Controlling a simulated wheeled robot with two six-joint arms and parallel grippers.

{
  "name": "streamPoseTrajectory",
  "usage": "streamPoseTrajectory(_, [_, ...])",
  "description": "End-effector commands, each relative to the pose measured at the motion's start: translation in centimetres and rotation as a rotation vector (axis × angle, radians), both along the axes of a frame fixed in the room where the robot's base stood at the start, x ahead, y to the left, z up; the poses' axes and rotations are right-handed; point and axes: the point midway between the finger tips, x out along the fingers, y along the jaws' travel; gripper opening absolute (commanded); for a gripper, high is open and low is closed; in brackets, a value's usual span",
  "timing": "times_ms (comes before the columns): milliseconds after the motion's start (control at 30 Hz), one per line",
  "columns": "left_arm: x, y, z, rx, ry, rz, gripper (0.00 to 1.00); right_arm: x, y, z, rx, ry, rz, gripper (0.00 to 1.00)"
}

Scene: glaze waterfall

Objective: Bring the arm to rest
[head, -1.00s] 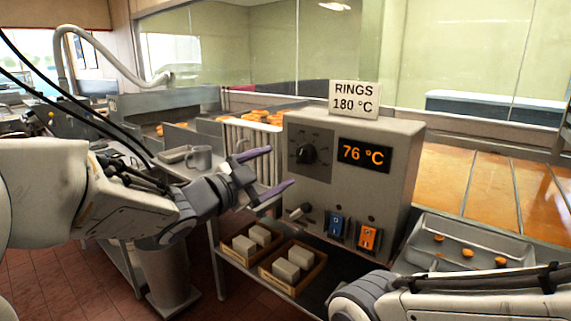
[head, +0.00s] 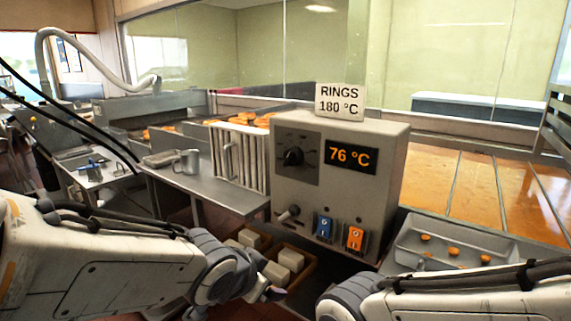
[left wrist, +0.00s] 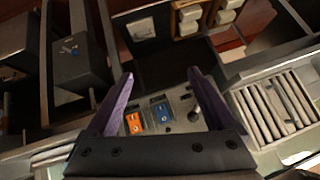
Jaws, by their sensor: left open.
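My left arm (head: 110,260) reaches in low from the left in the head view. Its gripper (head: 268,294) is at the bottom middle, in front of the wooden trays and partly hidden by its own wrist. In the left wrist view the two purple fingers of this gripper (left wrist: 160,82) stand wide apart with nothing between them. The grey control box (head: 385,190) lies beyond them, with its blue switch (left wrist: 164,113) and orange switch (left wrist: 134,123). My right arm (head: 460,295) crosses the lower right; its gripper is out of view.
A metal mug (head: 188,161) stands on the bench at left. A metal tray (head: 410,232) with orange pieces lies right of the box.

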Motion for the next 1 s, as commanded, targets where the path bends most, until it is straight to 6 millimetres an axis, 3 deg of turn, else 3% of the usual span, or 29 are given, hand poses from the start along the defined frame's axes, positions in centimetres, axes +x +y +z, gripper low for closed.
streamPoseTrajectory(33, [-2.7, -0.4, -1.5, 0.012, 0.102, 0.009, 0.89, 0.0, 0.0, 0.0, 0.0, 0.0, 0.0, 0.0])
streamPoseTrajectory(200, [-11.5, -0.4, -5.1, 0.061, 0.421, 0.05, 0.89, 0.0, 0.0, 0.0, 0.0, 0.0, 0.0, 0.0])
streamPoseTrajectory(400, [-20.5, 0.2, -6.6, 0.135, 0.724, 0.056, 0.89, 0.0, 0.0, 0.0, 0.0, 0.0, 0.0, 0.0])
streamPoseTrajectory(500, [-20.4, 0.3, -3.4, 0.134, 0.725, 0.063, 0.89, 0.0, 0.0, 3.3, 0.0, 0.0, 0.0, 0.0])
streamPoseTrajectory(800, [-20.3, 0.3, 3.8, 0.133, 0.722, 0.063, 0.89, 0.0, 0.0, 10.5, 0.0, 0.0, 0.0, 0.0])
streamPoseTrajectory(1000, [-20.3, 0.3, 6.7, 0.133, 0.722, 0.063, 0.89, 0.0, 0.0, 13.4, 0.0, 0.0, 0.0, 0.0])
